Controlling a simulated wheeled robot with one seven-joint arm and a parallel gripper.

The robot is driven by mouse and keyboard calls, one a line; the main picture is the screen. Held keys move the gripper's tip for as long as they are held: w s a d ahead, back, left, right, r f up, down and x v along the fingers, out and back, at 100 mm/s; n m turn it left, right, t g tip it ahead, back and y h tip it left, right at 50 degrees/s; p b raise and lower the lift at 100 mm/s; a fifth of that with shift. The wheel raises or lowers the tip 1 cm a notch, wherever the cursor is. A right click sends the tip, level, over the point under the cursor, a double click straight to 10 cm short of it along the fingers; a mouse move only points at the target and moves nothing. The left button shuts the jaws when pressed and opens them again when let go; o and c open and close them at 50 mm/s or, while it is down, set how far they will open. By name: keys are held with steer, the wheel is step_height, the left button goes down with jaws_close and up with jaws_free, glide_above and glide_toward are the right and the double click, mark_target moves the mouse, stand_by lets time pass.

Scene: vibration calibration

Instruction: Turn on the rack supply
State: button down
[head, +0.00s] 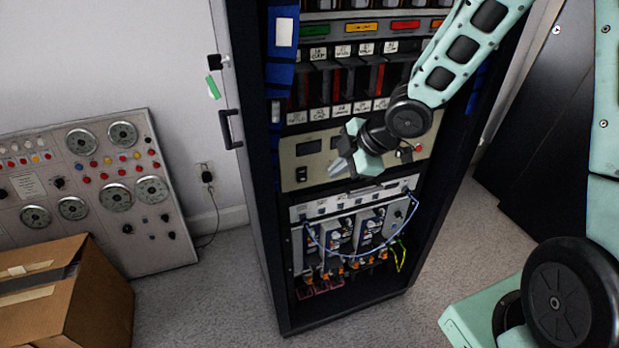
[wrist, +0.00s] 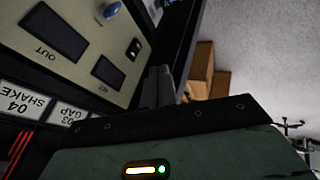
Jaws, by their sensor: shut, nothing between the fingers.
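The rack supply is a beige panel (head: 288,163) in the middle of the tall black rack. It has two dark displays and a black rocker switch (head: 301,174) at its lower left. In the wrist view the panel (wrist: 85,75) shows tilted, with the rocker switch (wrist: 134,49) near its edge and a blue knob (wrist: 112,10) at the top. My gripper (head: 340,168) is shut and empty in front of the panel, right of the switch. In the wrist view the fingers (wrist: 158,85) point toward the area beside the switch, apart from it in the picture. The switch's position is unclear.
The rack door (head: 228,130) stands at the left with a black handle. Below the panel, a lower unit (head: 350,200) carries blue looping cables. A gauge panel (head: 90,190) leans on the wall, and a cardboard box (head: 100,310) sits front left. Carpet is clear before the rack.

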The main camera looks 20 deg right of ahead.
mark_target(302, 175)
steer(key=w+a+f+b, duration=0.3)
steer(key=w+f, duration=0.5)
steer(key=shift+w+a+f, duration=0.2)
steer(key=shift+a+f, duration=0.05)
steer(key=shift+f, duration=0.05)
steer(key=shift+w, duration=0.15)
steer(key=shift+w+f, duration=0.1)
steer(key=shift+f, duration=0.05)
steer(key=shift+p, duration=0.3)
